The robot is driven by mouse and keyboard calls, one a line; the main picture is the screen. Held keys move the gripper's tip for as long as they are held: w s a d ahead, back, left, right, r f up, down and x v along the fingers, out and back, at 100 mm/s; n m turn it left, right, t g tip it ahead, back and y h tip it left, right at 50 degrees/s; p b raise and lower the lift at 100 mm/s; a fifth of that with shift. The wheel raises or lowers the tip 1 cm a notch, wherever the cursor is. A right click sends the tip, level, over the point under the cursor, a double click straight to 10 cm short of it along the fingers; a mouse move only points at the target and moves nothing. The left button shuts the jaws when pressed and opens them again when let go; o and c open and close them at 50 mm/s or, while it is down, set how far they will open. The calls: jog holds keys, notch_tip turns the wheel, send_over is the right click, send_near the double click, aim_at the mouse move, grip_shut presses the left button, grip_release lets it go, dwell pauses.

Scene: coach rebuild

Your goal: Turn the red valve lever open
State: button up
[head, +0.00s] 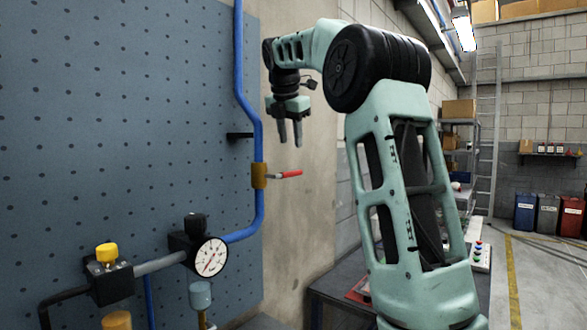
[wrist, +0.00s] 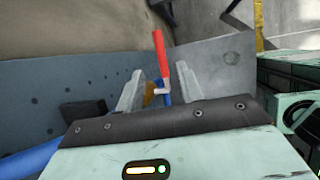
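The red valve lever (head: 288,174) sticks out to the right from a brass valve body (head: 259,176) on the blue pipe (head: 262,205), roughly level in the head view. My gripper (head: 291,143) points down above the lever, with its fingers apart and empty, a short gap above it. In the wrist view the lever (wrist: 159,52) shows beyond the fingertips, between them from side to side. The wrist view's gripper (wrist: 158,88) has its two fingers spread. The brass body (wrist: 151,98) is partly hidden behind the left finger there.
A blue pegboard wall (head: 120,120) carries the pipe. A dark bracket (head: 239,136) juts out left of the pipe. A pressure gauge (head: 210,257) and a yellow-capped fitting (head: 107,253) sit lower left. A dark bench (head: 335,292) stands below right. Air around the lever's free end looks clear.

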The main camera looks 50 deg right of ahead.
aim_at(294, 172)
jog(key=x, duration=0.9)
jog(key=shift+f, duration=0.15)
jog(key=shift+p, duration=0.3)
grip_shut()
